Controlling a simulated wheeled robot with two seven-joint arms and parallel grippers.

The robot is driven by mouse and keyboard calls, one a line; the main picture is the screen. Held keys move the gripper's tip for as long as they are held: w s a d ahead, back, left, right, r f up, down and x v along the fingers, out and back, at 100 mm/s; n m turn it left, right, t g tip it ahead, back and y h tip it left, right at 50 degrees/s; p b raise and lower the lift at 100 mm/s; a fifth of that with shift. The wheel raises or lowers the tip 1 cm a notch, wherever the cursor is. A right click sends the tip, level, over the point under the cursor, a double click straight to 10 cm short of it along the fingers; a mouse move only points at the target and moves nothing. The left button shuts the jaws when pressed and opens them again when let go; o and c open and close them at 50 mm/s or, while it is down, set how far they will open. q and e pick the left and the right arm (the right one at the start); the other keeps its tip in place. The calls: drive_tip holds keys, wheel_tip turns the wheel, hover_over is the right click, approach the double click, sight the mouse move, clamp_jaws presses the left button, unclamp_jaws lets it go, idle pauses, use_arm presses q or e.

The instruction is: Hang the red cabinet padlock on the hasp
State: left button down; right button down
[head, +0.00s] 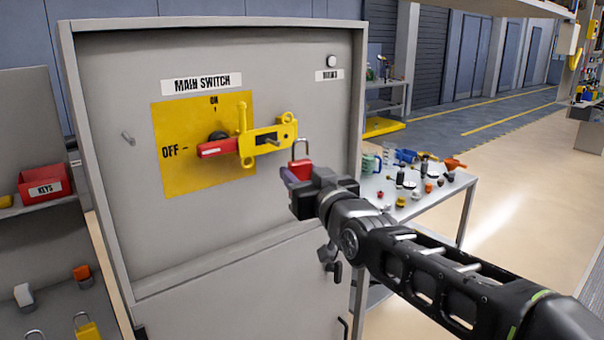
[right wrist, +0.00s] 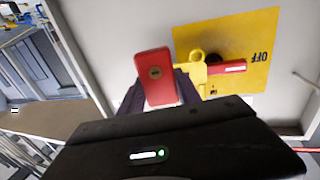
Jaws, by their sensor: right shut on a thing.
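The red padlock (head: 301,168) is in my right gripper (head: 294,181), with its metal shackle pointing up. In the right wrist view the red padlock body (right wrist: 155,77) stands between the two fingers. The yellow hasp (head: 262,141) is on the cabinet front, beside the red switch handle (head: 218,147), which points toward OFF. The padlock is just below and right of the hasp's right end in the head view; a gap shows between them. The hasp also shows in the right wrist view (right wrist: 197,75), partly hidden behind the padlock. My left gripper is not in view.
The grey cabinet (head: 270,230) has a raised frame around its panel. A side table (head: 432,205) with bottles and small parts stands at the right behind my right arm. At the left, shelves hold a red KEYS box (head: 45,190) and other padlocks (head: 87,329).

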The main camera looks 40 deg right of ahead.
drive_tip(key=w+f+p, duration=0.2)
drive_tip(key=w, duration=0.7)
drive_tip(key=shift+p, duration=0.35)
idle(0.4)
drive_tip(key=shift+d, duration=0.1)
idle(0.5)
drive_tip(key=c, duration=0.8)
unclamp_jaws()
drive_tip(key=shift+r, duration=0.1)
drive_tip(key=shift+o, duration=0.2)
